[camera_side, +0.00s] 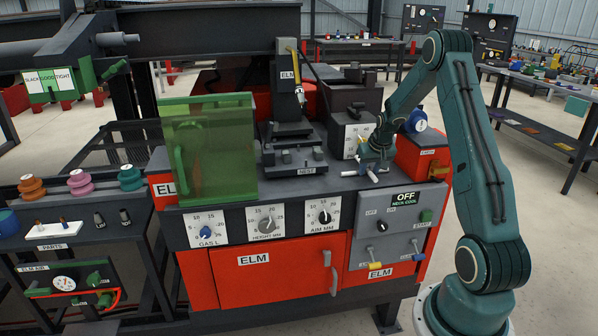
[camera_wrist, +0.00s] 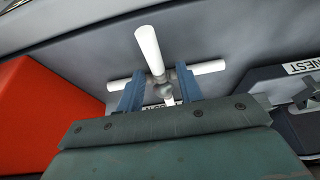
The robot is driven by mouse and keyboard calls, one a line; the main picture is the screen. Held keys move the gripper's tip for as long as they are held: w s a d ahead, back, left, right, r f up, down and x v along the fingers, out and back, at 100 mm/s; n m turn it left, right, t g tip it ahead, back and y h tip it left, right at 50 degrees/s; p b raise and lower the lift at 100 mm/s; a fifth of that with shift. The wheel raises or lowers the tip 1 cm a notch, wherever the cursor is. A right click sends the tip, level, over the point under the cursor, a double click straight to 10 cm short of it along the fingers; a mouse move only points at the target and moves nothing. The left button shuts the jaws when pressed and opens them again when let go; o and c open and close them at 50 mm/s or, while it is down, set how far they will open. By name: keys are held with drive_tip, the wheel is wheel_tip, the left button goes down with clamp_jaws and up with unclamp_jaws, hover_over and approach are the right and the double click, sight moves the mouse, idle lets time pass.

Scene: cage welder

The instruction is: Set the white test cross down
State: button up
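The white test cross (camera_wrist: 150,50) shows in the wrist view as white rods meeting at a grey hub. It also shows in the side view (camera_side: 372,177), low over the right part of the grey bench top near its front edge. My gripper (camera_wrist: 160,88) points down at it, with one blue finger on each side of the hub. A clear gap shows between the fingers and the hub, so the gripper looks open around the cross. My gripper (camera_side: 376,156) partly hides the cross in the side view. I cannot tell whether the cross touches the bench.
The dark fixture labelled NEST (camera_side: 294,164) stands left of my gripper; its edge shows in the wrist view (camera_wrist: 290,95). A red box (camera_side: 421,158) stands close on the right. A green translucent guard (camera_side: 208,150) stands farther left. The bench's front edge is close.

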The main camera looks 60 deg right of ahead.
drive_tip(key=v, duration=1.1)
drive_tip(key=shift+s+r, duration=0.15)
drive_tip(key=shift+r, duration=0.1)
drive_tip(key=shift+a, duration=0.1)
drive_tip(key=a+r+n, duration=0.1)
drive_tip(key=a+r, duration=0.3)
drive_tip(key=a, duration=0.4)
drive_tip(key=a+r+n+t+y, duration=0.1)
drive_tip(key=a+r+n, duration=0.15)
drive_tip(key=a, duration=0.45)
drive_tip(key=a+r+n, duration=0.1)
drive_tip(key=a+r, duration=0.3)
drive_tip(key=a, duration=0.4)
drive_tip(key=s+a+r+n+t+y, duration=0.1)
drive_tip(key=s+a+n, duration=0.3)
drive_tip(key=s+a, duration=1)
drive_tip(key=shift+s+a+y, duration=0.25)
drive_tip(key=shift+a+y, duration=0.35)
drive_tip(key=shift+a, duration=0.6)
